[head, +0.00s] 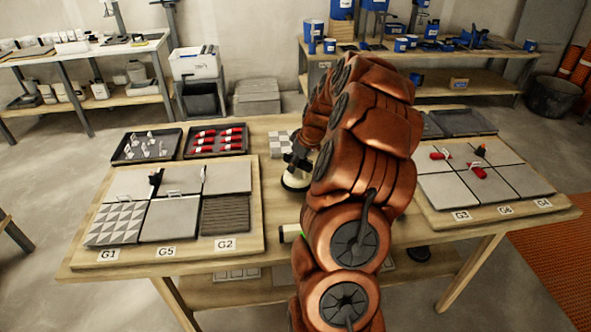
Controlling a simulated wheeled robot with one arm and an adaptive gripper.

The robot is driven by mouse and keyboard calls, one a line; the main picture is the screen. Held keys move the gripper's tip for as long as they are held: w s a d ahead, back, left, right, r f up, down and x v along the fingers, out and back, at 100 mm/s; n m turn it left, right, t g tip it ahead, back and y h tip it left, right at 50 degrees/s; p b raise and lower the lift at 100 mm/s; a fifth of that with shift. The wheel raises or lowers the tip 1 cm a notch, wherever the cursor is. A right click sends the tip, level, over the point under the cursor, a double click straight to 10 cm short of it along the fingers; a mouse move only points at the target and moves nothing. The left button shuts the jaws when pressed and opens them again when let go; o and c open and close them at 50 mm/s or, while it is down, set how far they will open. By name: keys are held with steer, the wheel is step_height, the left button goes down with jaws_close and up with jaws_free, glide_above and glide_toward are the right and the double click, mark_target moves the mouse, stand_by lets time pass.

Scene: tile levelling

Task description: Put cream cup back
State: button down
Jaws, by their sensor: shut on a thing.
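The cream cup (295,183) is a round, pale disc-like piece with a dark upper part, near the middle of the table. My gripper (299,162) is above it and shut on it. My arm hides much of the gripper and the area to its right. I cannot tell whether the cup touches the table top.
The table (277,256) bears a left tile board (262,238) and a right tile board (560,203). Behind the left board are a tray of white clips (118,158) and a tray of red pieces (187,156). A small cream-and-green object (290,233) is partly hidden by my arm.

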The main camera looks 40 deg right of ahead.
steer(key=shift+f, duration=1.3)
steer(key=shift+f, duration=0.2)
steer(key=c, duration=1)
jaws_free()
steer(key=shift+c, duration=0.2)
